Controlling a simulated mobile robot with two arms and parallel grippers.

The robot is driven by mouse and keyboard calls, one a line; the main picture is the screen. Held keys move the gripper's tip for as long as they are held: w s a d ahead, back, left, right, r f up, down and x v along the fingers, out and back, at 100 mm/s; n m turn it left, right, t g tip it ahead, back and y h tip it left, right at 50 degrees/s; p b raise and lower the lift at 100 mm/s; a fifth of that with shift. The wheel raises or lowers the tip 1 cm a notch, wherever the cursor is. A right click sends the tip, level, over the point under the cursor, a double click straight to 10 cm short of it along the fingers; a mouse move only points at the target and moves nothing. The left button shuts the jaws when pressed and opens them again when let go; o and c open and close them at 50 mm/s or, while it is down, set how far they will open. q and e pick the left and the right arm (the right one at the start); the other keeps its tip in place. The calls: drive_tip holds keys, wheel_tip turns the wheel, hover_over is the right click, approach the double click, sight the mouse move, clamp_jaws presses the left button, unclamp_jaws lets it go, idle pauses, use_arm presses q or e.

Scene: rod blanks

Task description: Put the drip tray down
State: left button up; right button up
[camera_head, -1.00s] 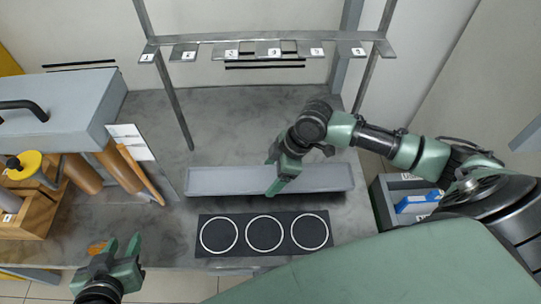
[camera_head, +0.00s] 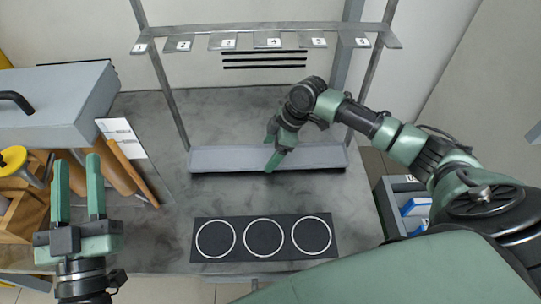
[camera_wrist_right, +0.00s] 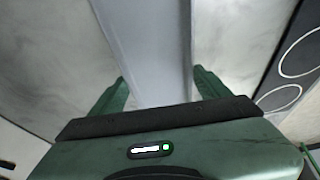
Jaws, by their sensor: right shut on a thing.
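The drip tray is a long, shallow grey tray (camera_head: 225,157) lying left to right beneath the rack in the head view. My right gripper (camera_head: 273,152) is shut on it near its middle, one finger on each long side. In the right wrist view the tray (camera_wrist_right: 150,45) runs between the two fingers of the right gripper (camera_wrist_right: 160,88). A dark shadow shows along the tray's near edge; I cannot tell whether it touches the worktop. My left gripper (camera_head: 77,160) is open and empty at the left, in front of the grey machine.
A metal rack (camera_head: 265,29) with numbered tabs stands over the back of the worktop (camera_head: 215,115). A black mat (camera_head: 203,258) with three white rings lies in front of the tray. A grey machine (camera_head: 60,95) is at left, a bin (camera_head: 392,205) at right.

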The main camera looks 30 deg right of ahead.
drive_tip(key=shift+f, duration=0.55)
use_arm(q)
drive_tip(key=r+t, duration=0.1)
drive_tip(key=s+r, duration=0.1)
drive_tip(key=shift+s+r+t+h, duration=0.1)
drive_tip(key=shift+r+t+h, duration=0.2)
drive_tip(key=shift+t, duration=0.1)
drive_tip(key=shift+f, duration=0.1)
use_arm(e)
drive_tip(key=shift+f, duration=0.15)
drive_tip(key=o, duration=1.7)
drive_tip(key=shift+c, duration=0.2)
